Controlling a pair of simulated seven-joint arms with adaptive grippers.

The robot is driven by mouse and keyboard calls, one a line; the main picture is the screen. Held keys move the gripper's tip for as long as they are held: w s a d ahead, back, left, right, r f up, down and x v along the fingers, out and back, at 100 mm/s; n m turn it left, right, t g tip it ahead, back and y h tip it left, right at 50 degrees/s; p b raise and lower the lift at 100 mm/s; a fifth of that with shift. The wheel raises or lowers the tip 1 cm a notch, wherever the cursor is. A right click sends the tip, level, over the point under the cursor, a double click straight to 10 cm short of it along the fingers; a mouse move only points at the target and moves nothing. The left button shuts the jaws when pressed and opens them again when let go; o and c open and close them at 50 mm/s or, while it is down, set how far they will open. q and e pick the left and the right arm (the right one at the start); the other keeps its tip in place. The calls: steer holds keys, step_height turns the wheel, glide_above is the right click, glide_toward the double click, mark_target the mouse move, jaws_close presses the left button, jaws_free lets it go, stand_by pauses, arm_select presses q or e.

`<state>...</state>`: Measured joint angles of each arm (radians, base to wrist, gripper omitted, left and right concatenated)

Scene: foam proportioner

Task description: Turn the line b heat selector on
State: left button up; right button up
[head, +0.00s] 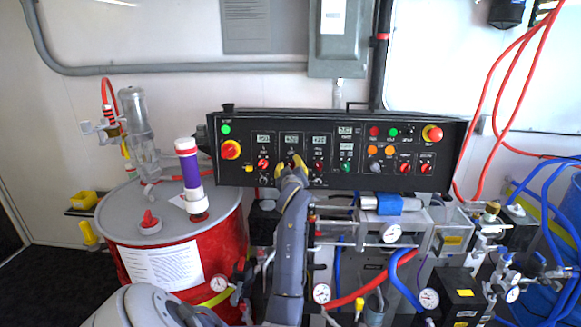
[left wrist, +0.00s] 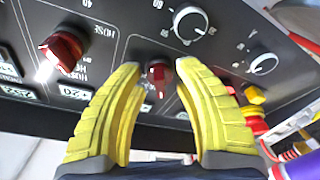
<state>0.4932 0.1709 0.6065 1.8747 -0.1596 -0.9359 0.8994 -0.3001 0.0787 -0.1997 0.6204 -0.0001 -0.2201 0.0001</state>
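The black control panel (head: 340,185) stands upright across the middle of the head view. My left gripper (head: 291,163) is in front of its left half, between two red selector knobs (head: 263,164) and (head: 319,166). In the left wrist view, the yellow fingers of my left gripper (left wrist: 158,72) are apart. A red selector knob (left wrist: 158,75) shows in the gap between the fingertips, with space visible beside it; its label is not readable. Another red knob (left wrist: 62,48) marked HOSE is left of it. My right gripper is not in view.
A red and yellow emergency stop (head: 231,149) is at the panel's left, another (head: 432,133) at its right. Dials with white scales (left wrist: 190,23) are near the fingertips. A red drum (head: 185,255) stands left; gauges, pipes and blue hoses (head: 405,275) fill the space below right.

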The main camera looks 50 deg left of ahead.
arm_select(q)
steer(key=shift+c, duration=0.2)
jaws_close()
steer(key=shift+r, duration=0.1)
